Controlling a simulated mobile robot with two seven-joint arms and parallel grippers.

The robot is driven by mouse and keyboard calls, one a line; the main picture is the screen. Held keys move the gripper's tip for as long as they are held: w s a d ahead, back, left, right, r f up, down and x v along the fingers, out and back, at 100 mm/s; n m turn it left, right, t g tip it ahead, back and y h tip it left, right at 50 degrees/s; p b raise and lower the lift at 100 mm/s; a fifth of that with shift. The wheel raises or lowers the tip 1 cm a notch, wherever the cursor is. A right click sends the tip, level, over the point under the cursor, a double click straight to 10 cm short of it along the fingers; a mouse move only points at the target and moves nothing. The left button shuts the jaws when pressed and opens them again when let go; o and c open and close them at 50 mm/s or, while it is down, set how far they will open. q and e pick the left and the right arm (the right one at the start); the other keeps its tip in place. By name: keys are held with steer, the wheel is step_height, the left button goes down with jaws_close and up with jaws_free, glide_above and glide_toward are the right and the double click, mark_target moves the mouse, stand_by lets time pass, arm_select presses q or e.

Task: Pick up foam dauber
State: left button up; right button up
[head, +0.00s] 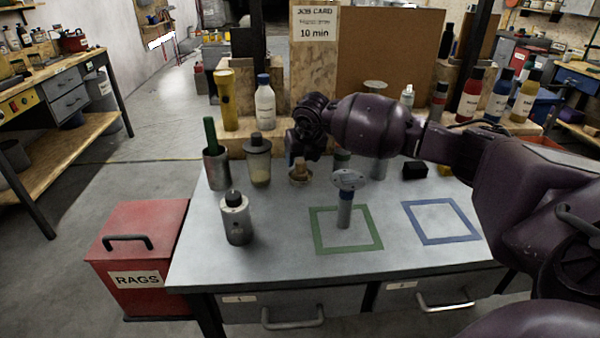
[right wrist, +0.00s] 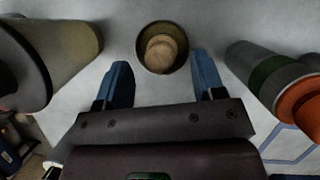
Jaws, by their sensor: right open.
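A small round brown piece with a wood-like top, which seems to be the foam dauber (head: 299,170), stands near the back middle of the grey table. In the right wrist view the dauber (right wrist: 161,52) sits in a dark round dish or collar, just beyond and between the blue fingertips. My right gripper (right wrist: 160,75) is open and empty, pointing down at it, with no visible contact. In the head view the right gripper (head: 299,152) hangs just above and behind the dauber, its fingers hard to make out. My left gripper is not in view.
A lidded bottle (head: 258,163) stands close left of the dauber; a grey cup (head: 216,170) is farther left. A metal canister (head: 236,222) stands in front. A grey round-headed tool (head: 345,205) stands inside the green outline (head: 372,242). The blue outline (head: 447,240) is empty.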

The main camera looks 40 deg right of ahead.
mark_target(301, 161)
steer(key=x, duration=0.3)
steer(key=shift+s, duration=0.1)
steer(key=c, duration=1)
steer(key=shift+r, duration=0.1)
steer(key=shift+r, duration=0.55)
step_height(301, 161, up, 19)
steer(key=shift+f+p, duration=0.1)
steer(key=shift+p, duration=0.8)
